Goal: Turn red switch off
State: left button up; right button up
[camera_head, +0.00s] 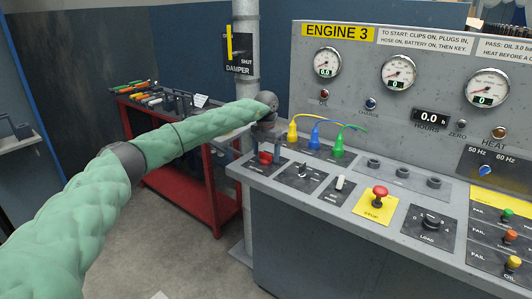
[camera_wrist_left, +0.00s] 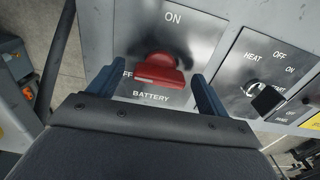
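The red battery switch (camera_wrist_left: 158,68) sits on a grey plate (camera_wrist_left: 198,45) marked ON at the top and BATTERY below. The OFF label at its left is partly hidden by a finger. I cannot tell surely which label its handle points to. In the head view the switch (camera_head: 265,157) is at the console's left end. My left gripper (camera_head: 266,146) is over it, open. In the left wrist view its two blue-grey fingers stand on either side of the red handle, with gaps visible. My right gripper is not in view.
A heat switch plate (camera_wrist_left: 270,70) lies just right of the battery plate. Yellow, blue and green plugs (camera_head: 315,138) with cables stand behind. A red stop button (camera_head: 379,193) is farther right. A red tool cart (camera_head: 185,195) stands left of the console.

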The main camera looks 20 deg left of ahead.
aim_at(266, 153)
pick_arm(q)
jog(key=shift+r, duration=0.5)
notch_tip(266, 153, up, 6)
jog(key=shift+f+b, duration=0.1)
jog(key=shift+b, duration=0.7)
jog(key=shift+r, duration=0.5)
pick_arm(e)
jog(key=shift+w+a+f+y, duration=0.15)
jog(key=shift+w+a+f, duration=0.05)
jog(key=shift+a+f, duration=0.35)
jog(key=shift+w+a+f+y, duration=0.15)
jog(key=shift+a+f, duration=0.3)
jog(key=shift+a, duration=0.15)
